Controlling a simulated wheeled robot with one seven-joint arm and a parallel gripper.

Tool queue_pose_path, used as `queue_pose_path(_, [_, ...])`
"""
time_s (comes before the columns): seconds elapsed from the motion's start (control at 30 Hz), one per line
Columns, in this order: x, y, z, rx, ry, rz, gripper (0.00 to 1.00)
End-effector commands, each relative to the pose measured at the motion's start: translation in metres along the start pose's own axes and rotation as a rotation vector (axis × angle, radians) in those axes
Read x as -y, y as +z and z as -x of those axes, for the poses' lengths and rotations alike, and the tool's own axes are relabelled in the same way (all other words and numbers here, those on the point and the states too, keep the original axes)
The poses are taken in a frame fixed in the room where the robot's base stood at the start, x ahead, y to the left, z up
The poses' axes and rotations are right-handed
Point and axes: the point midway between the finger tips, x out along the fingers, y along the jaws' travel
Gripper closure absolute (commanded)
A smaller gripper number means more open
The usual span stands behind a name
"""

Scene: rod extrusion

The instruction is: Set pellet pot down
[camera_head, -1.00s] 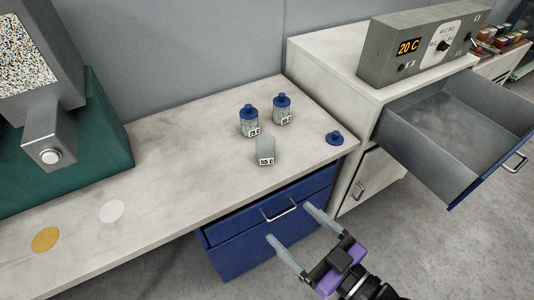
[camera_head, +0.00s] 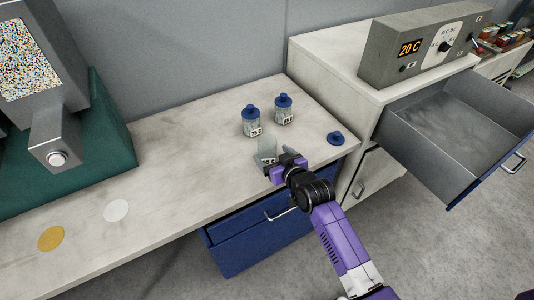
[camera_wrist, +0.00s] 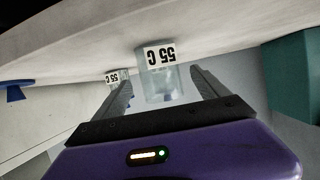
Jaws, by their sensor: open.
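The pellet pot (camera_head: 266,148), a clear lidless jar with a white label, stands upright on the pale worktop near its front edge. In the wrist view the pot (camera_wrist: 162,82) reads "55 C" and sits between the fingers of my open gripper (camera_wrist: 160,92), with a gap visible at least on the right. In the head view my gripper (camera_head: 279,160) reaches the pot from the front right and partly hides its base. A loose blue lid (camera_head: 335,138) lies on the worktop to the right.
Two blue-lidded jars (camera_head: 251,121) (camera_head: 284,109) stand just behind the pot. A white disc (camera_head: 116,210) and a yellow disc (camera_head: 50,238) mark the clear left worktop (camera_head: 170,180). An open drawer (camera_head: 450,130) juts out at right; a blue drawer unit (camera_head: 250,247) sits below.

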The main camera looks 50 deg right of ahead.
Motion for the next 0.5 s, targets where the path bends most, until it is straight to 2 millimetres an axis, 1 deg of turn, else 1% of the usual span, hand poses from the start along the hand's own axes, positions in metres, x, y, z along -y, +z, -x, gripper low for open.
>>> queue_pose_path(0.37, [0.000, -0.001, -0.032, 0.004, -0.001, 0.004, 0.16])
queue_pose_path(0.5, [0.000, -0.004, -0.050, 0.002, -0.001, 0.003, 0.16])
